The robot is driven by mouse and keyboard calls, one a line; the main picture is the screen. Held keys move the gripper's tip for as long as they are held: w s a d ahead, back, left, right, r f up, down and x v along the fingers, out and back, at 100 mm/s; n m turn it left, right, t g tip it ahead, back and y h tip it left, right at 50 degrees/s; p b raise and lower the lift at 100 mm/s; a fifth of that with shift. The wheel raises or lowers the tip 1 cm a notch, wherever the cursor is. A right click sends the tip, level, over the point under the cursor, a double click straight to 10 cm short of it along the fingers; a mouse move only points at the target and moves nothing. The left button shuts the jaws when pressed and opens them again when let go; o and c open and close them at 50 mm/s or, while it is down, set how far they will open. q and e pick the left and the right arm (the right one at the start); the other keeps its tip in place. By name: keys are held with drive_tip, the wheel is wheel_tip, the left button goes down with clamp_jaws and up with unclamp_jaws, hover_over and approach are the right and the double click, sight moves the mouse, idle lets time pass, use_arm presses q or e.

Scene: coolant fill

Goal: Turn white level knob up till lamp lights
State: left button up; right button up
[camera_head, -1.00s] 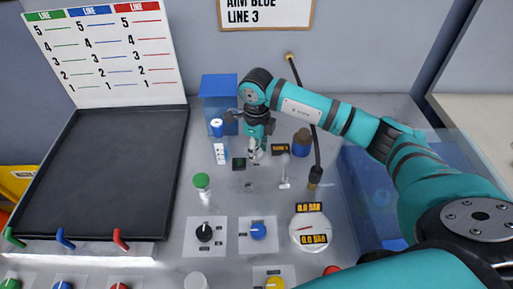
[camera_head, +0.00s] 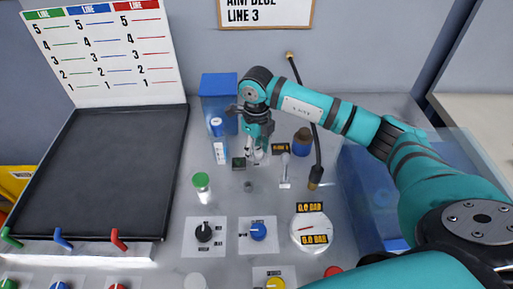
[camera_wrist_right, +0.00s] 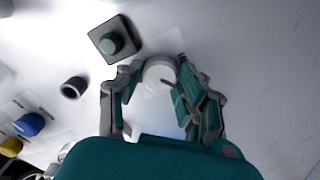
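The white level knob (camera_wrist_right: 157,76) shows in the right wrist view as a round white cap between my right gripper's fingers. In the head view it is mostly hidden behind the fingers. My right gripper (camera_wrist_right: 161,70) points down, with one finger on each side of the knob and a narrow gap seeming to remain at the tips. The right gripper also shows in the head view (camera_head: 256,156). A small black square with a green dome (camera_wrist_right: 113,42), which looks like the lamp, sits beside the knob; the dome looks dark and unlit. My left gripper is out of view.
Close by stand a small dark cylinder (camera_wrist_right: 74,88), a green-capped vial (camera_head: 202,186), a metal lever (camera_head: 285,172) and a brown bottle (camera_head: 302,142). A blue container (camera_head: 219,92) stands behind. Black and blue knobs (camera_head: 258,231) and a round gauge are nearer the front.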

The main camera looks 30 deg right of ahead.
drive_tip(key=o, duration=0.4)
drive_tip(key=shift+c, duration=0.2)
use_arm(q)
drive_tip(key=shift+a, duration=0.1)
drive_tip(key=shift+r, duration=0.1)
